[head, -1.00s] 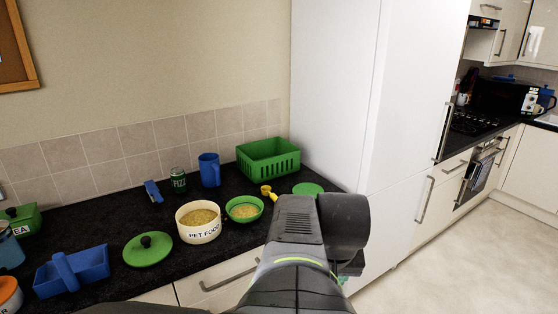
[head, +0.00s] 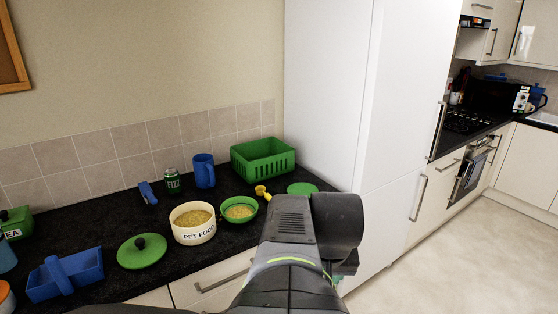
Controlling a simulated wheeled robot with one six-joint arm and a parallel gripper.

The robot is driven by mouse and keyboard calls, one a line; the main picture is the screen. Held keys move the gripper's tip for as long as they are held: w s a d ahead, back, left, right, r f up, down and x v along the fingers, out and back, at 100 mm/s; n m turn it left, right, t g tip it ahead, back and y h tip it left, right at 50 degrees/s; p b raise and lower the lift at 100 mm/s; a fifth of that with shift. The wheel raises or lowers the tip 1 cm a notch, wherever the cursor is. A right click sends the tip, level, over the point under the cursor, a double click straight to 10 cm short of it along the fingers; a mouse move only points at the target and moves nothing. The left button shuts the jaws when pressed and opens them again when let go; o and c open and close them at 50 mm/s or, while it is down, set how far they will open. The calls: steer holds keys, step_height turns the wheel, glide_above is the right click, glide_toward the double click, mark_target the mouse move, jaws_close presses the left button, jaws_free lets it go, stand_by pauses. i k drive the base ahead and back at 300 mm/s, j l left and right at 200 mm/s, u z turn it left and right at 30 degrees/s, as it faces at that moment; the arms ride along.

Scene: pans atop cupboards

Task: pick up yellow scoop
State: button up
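The yellow scoop (head: 262,191) lies on the dark counter, between the green bowl (head: 239,209) of yellowish food and the green basket. Its round end is at the left and its handle runs down to the right. My arm stands in front of the counter to the right of the bowl, and its bulky wrist covers the counter's front edge near the scoop. My gripper's fingers are hidden behind the wrist, so I cannot see whether they are open or shut.
A green basket (head: 263,159) and green disc (head: 302,188) are behind. A tall white cabinet (head: 333,90) bounds the right.

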mark_target(267, 197)
steer(key=i+l+u, duration=0.15)
steer(key=i+l, duration=1.2)
steer(key=i, duration=0.1)
